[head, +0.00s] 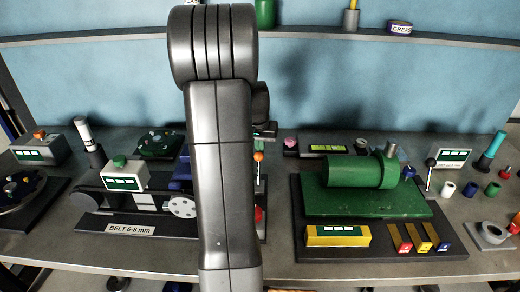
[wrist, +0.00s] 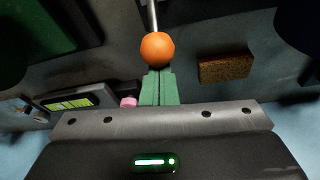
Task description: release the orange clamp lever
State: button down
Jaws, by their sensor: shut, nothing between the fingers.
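The orange clamp lever has a round orange ball knob (head: 258,156) on a thin stem, just right of my arm in the head view. In the wrist view the knob (wrist: 157,49) sits right in front of my green fingertips (wrist: 158,73), with its grey metal stem running to the top edge. My fingers are shut together with nothing between them. The tips overlap the knob's lower edge in the picture; I cannot tell whether they touch it. In the head view my arm hides the fingers and much of the clamp.
A belt unit (head: 90,202) is on the left. A brown block (wrist: 226,68) lies right of the knob in the wrist view. A shelf (head: 310,36) spans the back.

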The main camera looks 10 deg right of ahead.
jog(key=shift+s+f+b, duration=0.1)
jog(key=shift+s+b, duration=0.05)
jog(key=shift+b, duration=0.15)
jog(key=s+a+t+h+b, duration=0.2)
jog(key=s+t+b, duration=0.7)
jog(key=b, duration=2)
jog(key=shift+s+b, duration=0.3)
jog(key=shift+s, duration=0.25)
jog(key=shift+r, duration=0.3)
